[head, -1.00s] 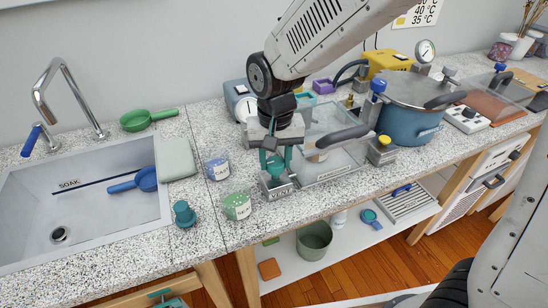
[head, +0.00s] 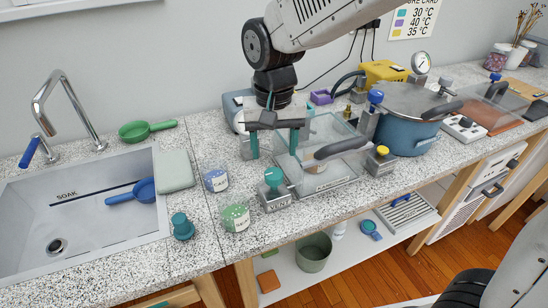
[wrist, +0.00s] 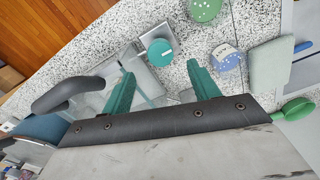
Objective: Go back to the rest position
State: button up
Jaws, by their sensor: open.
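My gripper (head: 274,146) is open and empty, held above the counter just behind the vent valve. Its two teal fingers point down and are spread apart. The vent valve (head: 276,189), a grey block marked VENT with a teal knob, stands on the counter in front of the fingers, apart from them. In the wrist view the teal knob (wrist: 160,52) shows beyond the gap between the fingers (wrist: 160,85). A clear box (head: 330,185) with a dark-handled lid stands right of the valve, partly behind the right finger.
Two labelled cups, blue (head: 215,178) and green (head: 236,216), stand left of the valve, with a teal stopper-like piece (head: 183,226) near the sink (head: 95,240). A blue pot (head: 405,135) stands right. A grey device (head: 236,110) is behind my gripper.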

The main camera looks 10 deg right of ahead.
jog(key=shift+r, duration=0.3)
jog(key=shift+s, duration=0.1)
jog(key=s+d+r, duration=0.2)
jog(key=s+d, duration=0.7)
jog(key=d, duration=0.1)
jog(key=s+d+r+t, duration=0.1)
jog(key=s+d+r, duration=0.2)
jog(key=s+d, duration=0.7)
jog(key=shift+d+r, duration=0.25)
jog(key=shift+d, duration=0.05)
